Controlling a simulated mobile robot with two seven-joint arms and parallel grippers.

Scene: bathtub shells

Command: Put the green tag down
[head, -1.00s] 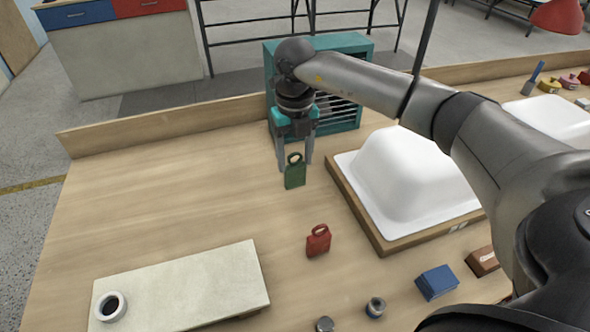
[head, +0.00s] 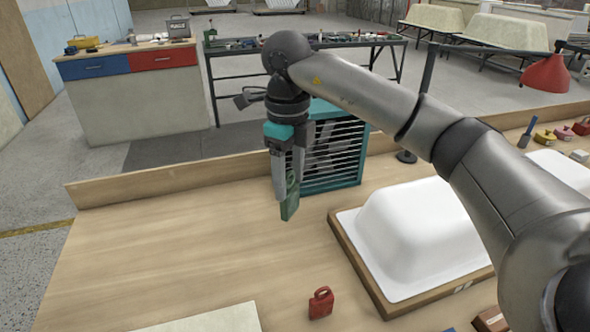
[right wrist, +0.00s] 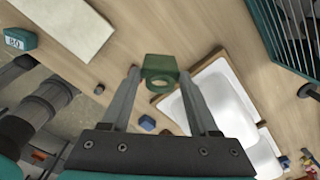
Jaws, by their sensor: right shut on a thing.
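The green tag (head: 290,207) has a ring-shaped top and is seen partly edge-on in the head view. My right gripper (head: 287,188) points down and is shut on it, with the fingers at its upper part. The tag hangs below the fingertips in front of the teal louvred box and looks raised off the table, though the gap is hard to judge. In the right wrist view the tag (right wrist: 160,69) sits between the fingertips (right wrist: 161,78), its ring towards the camera. My left gripper is not in view.
A red tag (head: 321,303) stands on the table nearer the front. A white tub shell (head: 425,235) on a wooden base lies to the right. The teal louvred box (head: 333,155) is behind my gripper. A pale slab (head: 215,320) is at the front. The table's left is clear.

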